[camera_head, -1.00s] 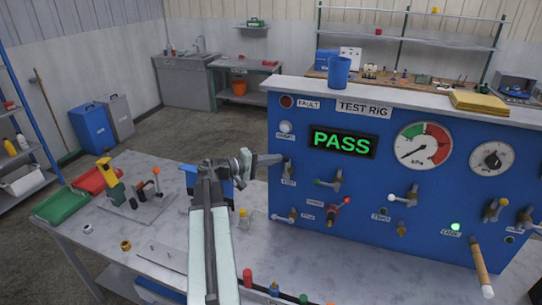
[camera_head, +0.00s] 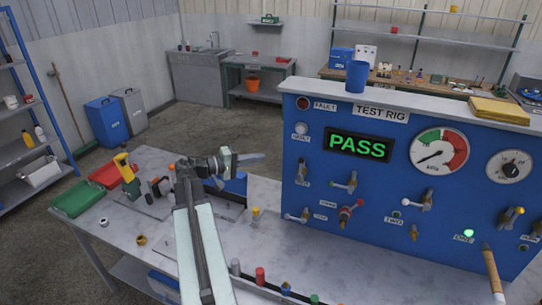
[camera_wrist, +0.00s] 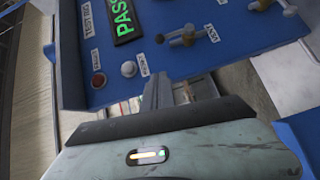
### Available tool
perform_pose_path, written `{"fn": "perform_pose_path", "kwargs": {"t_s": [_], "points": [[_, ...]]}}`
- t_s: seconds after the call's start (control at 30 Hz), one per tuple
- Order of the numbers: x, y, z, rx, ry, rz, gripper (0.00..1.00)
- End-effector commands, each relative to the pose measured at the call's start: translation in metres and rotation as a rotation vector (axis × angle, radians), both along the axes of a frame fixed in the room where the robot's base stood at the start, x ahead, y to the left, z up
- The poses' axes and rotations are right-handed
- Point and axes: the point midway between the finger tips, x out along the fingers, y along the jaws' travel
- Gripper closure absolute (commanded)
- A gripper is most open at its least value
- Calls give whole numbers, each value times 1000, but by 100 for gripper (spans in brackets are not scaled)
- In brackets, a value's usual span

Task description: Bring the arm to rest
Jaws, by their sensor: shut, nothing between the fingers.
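My gripper (camera_head: 250,158) is shut and empty, held above the grey bench (camera_head: 255,228) to the left of the blue test rig (camera_head: 400,180). Its closed fingers point right toward the rig's left edge and stand apart from it in the head view. In the wrist view the shut fingers (camera_wrist: 165,90) show below the rig's tilted front panel (camera_wrist: 150,50). My arm reaches forward over the bench, folded at the wrist. The rig's display (camera_head: 357,146) reads PASS in green.
Small coloured fittings stand along the bench's front. A blue cup (camera_head: 357,76) stands on the rig.

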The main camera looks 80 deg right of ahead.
Motion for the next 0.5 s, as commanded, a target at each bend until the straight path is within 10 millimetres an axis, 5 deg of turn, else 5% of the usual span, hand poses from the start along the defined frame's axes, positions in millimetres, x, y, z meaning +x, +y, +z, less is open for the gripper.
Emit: {"fn": "perform_pose_path", "kwargs": {"t_s": [0.5], "points": [[18, 10, 1, 0, 0, 11, 100]]}}
